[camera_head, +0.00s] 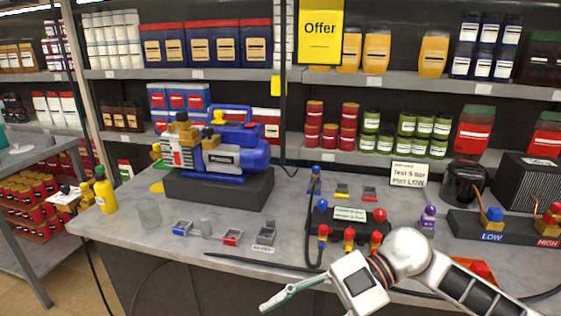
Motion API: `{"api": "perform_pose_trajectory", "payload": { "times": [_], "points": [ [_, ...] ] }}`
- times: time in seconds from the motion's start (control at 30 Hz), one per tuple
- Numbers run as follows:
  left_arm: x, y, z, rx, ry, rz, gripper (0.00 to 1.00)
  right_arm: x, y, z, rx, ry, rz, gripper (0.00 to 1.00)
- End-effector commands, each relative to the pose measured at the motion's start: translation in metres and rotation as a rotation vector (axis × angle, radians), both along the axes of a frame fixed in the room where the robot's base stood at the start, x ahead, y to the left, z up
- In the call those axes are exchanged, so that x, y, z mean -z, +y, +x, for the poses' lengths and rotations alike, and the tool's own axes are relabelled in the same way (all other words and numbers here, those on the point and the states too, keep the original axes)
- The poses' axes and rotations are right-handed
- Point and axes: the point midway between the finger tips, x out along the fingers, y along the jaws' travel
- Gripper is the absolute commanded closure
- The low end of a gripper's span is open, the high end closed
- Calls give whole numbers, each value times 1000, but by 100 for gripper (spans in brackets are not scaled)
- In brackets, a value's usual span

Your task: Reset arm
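My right arm comes in from the lower right. Its gripper (290,293) points left, low in front of the counter's front edge. Its pale green fingers are seen nearly edge-on, so I cannot tell whether they are open or shut. I see nothing held in them. My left gripper is not in view. A blue vacuum pump (230,158) sits on a dark base at the left of the counter. A black manifold (345,222) with a blue knob and a red knob stands mid-counter, behind my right arm.
A red tray (478,268) is partly hidden by my arm. Stocked shelves stand behind.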

Motion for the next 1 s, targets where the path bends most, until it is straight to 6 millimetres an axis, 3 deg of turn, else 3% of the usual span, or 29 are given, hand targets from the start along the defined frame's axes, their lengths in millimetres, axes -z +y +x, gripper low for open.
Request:
{"api": "perform_pose_trajectory", "payload": {
  "times": [0.1,0.2,0.33,0.47,0.57,0.73,0.87,1.0],
  "points": [
    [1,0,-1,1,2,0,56,-20,27,-2,83,10,270,56],
    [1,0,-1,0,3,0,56,-35,34,10,212,16,460,56],
    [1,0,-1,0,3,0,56,-39,26,38,446,32,642,56],
    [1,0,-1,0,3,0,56,-19,0,71,730,64,732,56],
    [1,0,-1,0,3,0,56,17,-29,92,965,98,730,56],
    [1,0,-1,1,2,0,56,110,-88,100,1344,183,586,56],
    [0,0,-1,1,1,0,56,188,-128,79,1553,258,403,56],
    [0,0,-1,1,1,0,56,263,-161,35,1700,347,186,56]
  ]
}}
